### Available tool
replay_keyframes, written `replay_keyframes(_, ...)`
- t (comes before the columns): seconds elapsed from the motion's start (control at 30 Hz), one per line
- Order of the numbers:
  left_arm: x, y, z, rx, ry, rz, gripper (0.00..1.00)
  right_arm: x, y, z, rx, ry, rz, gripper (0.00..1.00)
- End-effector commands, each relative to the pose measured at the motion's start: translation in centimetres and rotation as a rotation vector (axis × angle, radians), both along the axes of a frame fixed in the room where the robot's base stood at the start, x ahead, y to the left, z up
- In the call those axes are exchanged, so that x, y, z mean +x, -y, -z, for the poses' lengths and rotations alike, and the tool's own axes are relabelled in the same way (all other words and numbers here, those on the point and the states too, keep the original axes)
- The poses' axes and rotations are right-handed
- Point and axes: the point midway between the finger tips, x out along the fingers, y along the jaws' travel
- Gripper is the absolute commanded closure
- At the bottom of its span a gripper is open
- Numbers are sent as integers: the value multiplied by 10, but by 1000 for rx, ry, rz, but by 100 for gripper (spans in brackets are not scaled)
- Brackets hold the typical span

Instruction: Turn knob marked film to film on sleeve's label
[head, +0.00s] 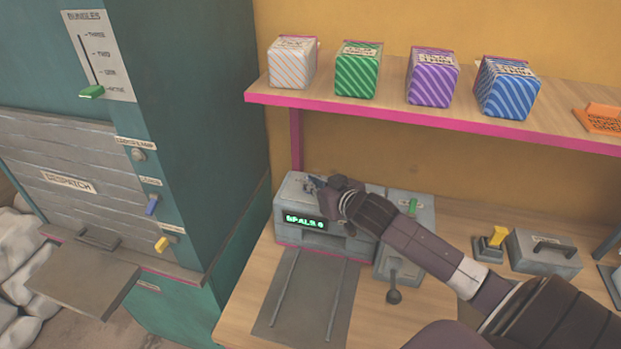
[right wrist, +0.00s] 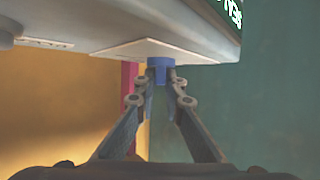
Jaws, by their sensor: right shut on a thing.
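The grey press (head: 290,215) stands on the wooden bench, with a green-lit display (head: 305,222) whose text looks like "OPALS 6". My right gripper (head: 316,184) reaches over the top of the press. In the right wrist view, a small blue knob (right wrist: 160,70) sits on a pale plate (right wrist: 165,50), and my right gripper (right wrist: 161,88) has its fingertips at the knob, shut on it. Any mark on that plate is not readable. In the head view the gripper hides the knob. No sleeve can be told for sure. My left gripper is not in view.
Striped boxes, white (head: 292,64), green (head: 358,70), purple (head: 433,78) and blue (head: 507,88), stand on the shelf (head: 420,120); their labels are too small to read. A teal cabinet (head: 200,100) stands left.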

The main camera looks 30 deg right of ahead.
Motion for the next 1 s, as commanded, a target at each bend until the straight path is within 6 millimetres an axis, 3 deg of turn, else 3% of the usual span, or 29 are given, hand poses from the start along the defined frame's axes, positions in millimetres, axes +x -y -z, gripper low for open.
replay_keyframes(0.2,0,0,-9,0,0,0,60,0,2,0,-1,-4,-74,100)
replay_keyframes(0.77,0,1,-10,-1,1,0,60,0,1,2,-1,-4,-103,100)
replay_keyframes(0.8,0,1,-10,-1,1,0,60,0,1,2,-1,-4,-103,88)
replay_keyframes(0.93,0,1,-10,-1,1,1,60,0,1,2,0,-4,-103,73)
replay_keyframes(1.0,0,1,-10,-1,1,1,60,0,1,2,0,-4,-104,73)
